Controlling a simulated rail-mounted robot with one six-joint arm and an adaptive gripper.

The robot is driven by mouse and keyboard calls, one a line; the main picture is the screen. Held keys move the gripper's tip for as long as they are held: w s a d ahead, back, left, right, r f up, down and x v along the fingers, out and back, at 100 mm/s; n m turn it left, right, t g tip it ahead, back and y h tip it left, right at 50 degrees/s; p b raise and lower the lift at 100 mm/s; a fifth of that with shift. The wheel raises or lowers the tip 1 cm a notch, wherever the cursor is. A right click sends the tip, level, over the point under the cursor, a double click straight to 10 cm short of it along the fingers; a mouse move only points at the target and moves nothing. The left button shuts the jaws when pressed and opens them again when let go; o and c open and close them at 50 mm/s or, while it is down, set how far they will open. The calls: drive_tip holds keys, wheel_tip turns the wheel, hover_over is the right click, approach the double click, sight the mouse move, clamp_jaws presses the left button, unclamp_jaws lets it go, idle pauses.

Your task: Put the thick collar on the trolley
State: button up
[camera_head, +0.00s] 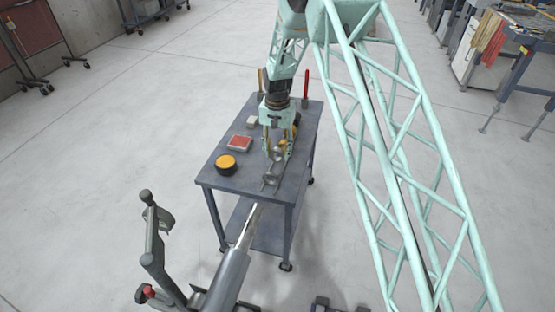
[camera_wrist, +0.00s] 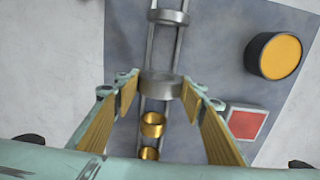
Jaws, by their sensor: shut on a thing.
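My gripper (camera_head: 277,154) points down over the dark grey trolley (camera_head: 215,183). In the wrist view its two yellow-padded fingers (camera_wrist: 159,88) are shut on a wide grey metal ring, which looks like the thick collar (camera_wrist: 160,86). The collar sits over a narrow two-rail rack (camera_wrist: 165,48) on the trolley top. I cannot tell whether it touches the rails. Another grey ring (camera_wrist: 168,17) is on the rack beyond it. Two brass rings, a larger one (camera_wrist: 152,124) and a smaller one (camera_wrist: 148,153), are on the nearer side, between the fingers.
A black round tin with a yellow top (camera_head: 226,165) and a red-topped box (camera_head: 239,143) stand on the trolley's left side. A red upright tool (camera_head: 306,82) is at its back. A grey shaft with a bright tip (camera_head: 240,245) stands close to the trolley's front edge.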

sight(277, 159)
drive_tip(key=shift+f, duration=1.85)
drive_tip(key=shift+f+b, duration=0.15)
drive_tip(key=shift+b, duration=0.15)
drive_tip(key=o, duration=0.9)
drive_tip(key=shift+r+p, duration=0.75)
drive_tip(key=shift+r, duration=5.4)
